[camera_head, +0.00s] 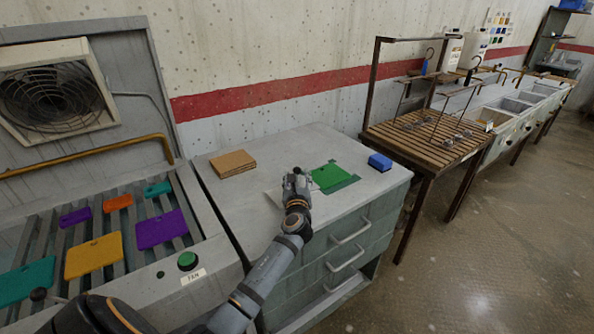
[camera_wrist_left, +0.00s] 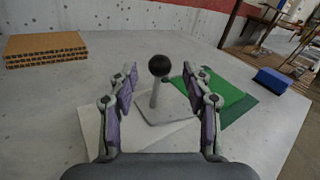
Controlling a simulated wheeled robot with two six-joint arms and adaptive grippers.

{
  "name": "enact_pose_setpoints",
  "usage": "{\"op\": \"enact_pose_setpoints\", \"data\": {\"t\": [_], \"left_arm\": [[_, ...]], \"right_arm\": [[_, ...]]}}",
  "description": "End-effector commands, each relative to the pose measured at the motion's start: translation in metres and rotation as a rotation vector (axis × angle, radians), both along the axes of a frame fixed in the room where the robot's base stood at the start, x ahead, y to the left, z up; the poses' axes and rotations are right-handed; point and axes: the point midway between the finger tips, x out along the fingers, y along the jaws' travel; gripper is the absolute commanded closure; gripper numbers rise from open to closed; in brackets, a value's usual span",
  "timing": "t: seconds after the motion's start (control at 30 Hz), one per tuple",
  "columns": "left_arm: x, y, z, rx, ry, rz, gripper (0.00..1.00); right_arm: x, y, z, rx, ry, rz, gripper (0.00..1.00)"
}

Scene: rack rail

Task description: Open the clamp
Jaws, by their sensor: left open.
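The clamp shows in the left wrist view as a pale upright lever with a black ball knob (camera_wrist_left: 159,66), standing on a light grey plate (camera_wrist_left: 172,108) on the cabinet top. A green sheet (camera_wrist_left: 222,98) lies beside it to the right; it also shows in the head view (camera_head: 328,175). My left gripper (camera_head: 297,180) is open, with its two fingers (camera_wrist_left: 160,95) on either side of the lever and apart from it. In the head view the gripper hides most of the clamp. My right gripper is not in view.
A cardboard stack (camera_head: 232,163) lies at the back left of the cabinet top (camera_head: 250,208). A blue block (camera_head: 380,162) sits at its right. A slatted rack (camera_head: 112,228) with coloured plates stands left, and a wooden slatted table (camera_head: 425,138) with hooked stands right.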

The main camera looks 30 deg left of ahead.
Motion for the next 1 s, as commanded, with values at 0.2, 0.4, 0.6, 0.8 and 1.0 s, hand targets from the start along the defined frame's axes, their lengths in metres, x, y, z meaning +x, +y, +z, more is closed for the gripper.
{"op": "enact_pose_setpoints", "data": {"t": [0.2,0.4,0.6,0.8,1.0], "left_arm": [[0.027,0.018,0.000,-0.001,0.000,0.001,0.50],[0.033,0.022,0.000,-0.001,0.000,0.001,0.50],[0.033,0.022,0.000,-0.001,0.000,0.001,0.56],[0.033,0.022,0.000,-0.001,0.000,0.001,0.83],[0.033,0.022,-0.001,-0.002,0.000,0.000,1.00]], "right_arm": [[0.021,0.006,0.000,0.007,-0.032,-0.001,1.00],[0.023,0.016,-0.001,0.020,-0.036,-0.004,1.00],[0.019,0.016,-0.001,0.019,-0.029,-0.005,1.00],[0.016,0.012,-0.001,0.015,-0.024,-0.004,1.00],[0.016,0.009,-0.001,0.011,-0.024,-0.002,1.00]]}}
